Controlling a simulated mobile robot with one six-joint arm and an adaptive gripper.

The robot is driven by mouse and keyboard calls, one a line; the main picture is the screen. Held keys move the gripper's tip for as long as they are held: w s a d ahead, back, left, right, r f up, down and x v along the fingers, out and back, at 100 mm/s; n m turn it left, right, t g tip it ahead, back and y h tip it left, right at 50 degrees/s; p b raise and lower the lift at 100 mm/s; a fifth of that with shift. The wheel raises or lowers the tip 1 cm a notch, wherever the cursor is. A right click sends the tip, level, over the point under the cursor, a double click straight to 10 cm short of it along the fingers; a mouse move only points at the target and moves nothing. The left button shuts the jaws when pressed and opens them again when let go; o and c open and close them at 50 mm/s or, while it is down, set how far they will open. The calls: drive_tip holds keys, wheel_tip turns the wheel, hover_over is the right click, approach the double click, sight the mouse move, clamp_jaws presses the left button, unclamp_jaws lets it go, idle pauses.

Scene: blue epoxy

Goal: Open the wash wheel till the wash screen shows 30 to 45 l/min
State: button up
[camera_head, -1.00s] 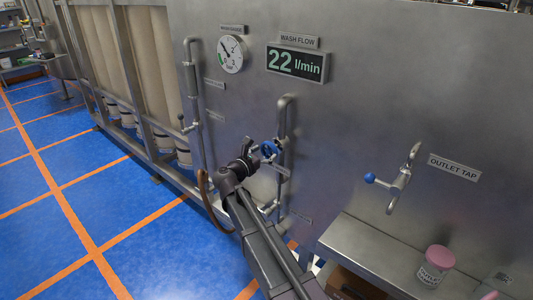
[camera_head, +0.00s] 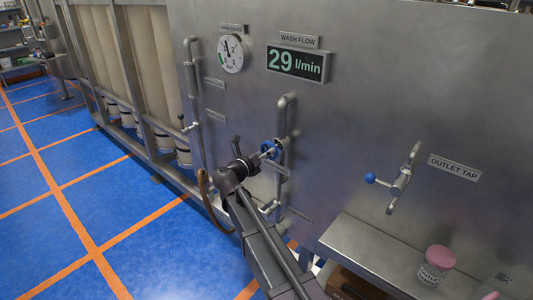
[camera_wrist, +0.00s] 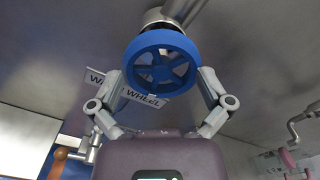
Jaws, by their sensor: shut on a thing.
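The blue wash wheel (camera_wrist: 161,60) sits on its valve on the steel panel. In the wrist view my gripper (camera_wrist: 160,82) has one finger on each side of the wheel's rim and is shut on it. In the head view the wheel (camera_head: 271,149) is small and partly hidden by my gripper (camera_head: 262,155). The wash screen (camera_head: 297,64) under the "WASH FLOW" label reads 29 l/min.
A round gauge (camera_head: 231,54) is left of the screen. The outlet tap (camera_head: 397,182) with a blue knob is at right, above a steel shelf (camera_head: 372,252) holding a pink-lidded jar (camera_head: 436,264). The blue floor (camera_head: 137,225) is open at left.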

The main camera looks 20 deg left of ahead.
drive_tip(key=shift+w+d+n, duration=0.15)
drive_tip(key=shift+d+n, duration=0.1)
drive_tip(key=shift+n, duration=0.35)
drive_tip(key=o, duration=0.8)
drive_tip(key=shift+v, duration=3.05)
drive_tip(key=shift+a, duration=0.15)
drive_tip(key=shift+v, duration=5.95)
drive_tip(key=shift+f, duration=0.1)
